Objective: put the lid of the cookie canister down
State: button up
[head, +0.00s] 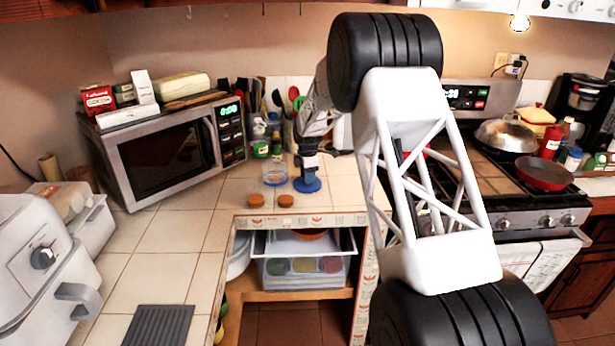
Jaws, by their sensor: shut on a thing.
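My gripper (307,173) is over the tiled counter right of the microwave, pointing down. It is shut on a round blue lid (307,185), which it holds flat, at or just above the counter; I cannot tell whether the lid touches the tiles. A clear canister (275,176) with a bluish tint stands open just left of the lid. The lid is apart from the canister. The fingertips are small and partly hidden in this view.
Two round orange-brown pieces (257,200) lie in front of the canister near the counter edge. A microwave (170,155) stands to the left. Bottles and utensils (276,130) stand behind. The stove (480,180) is to the right. Open tiles lie at front left.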

jog(key=shift+f, duration=0.15)
jog(key=o, duration=0.9)
jog(key=shift+r, duration=6.15)
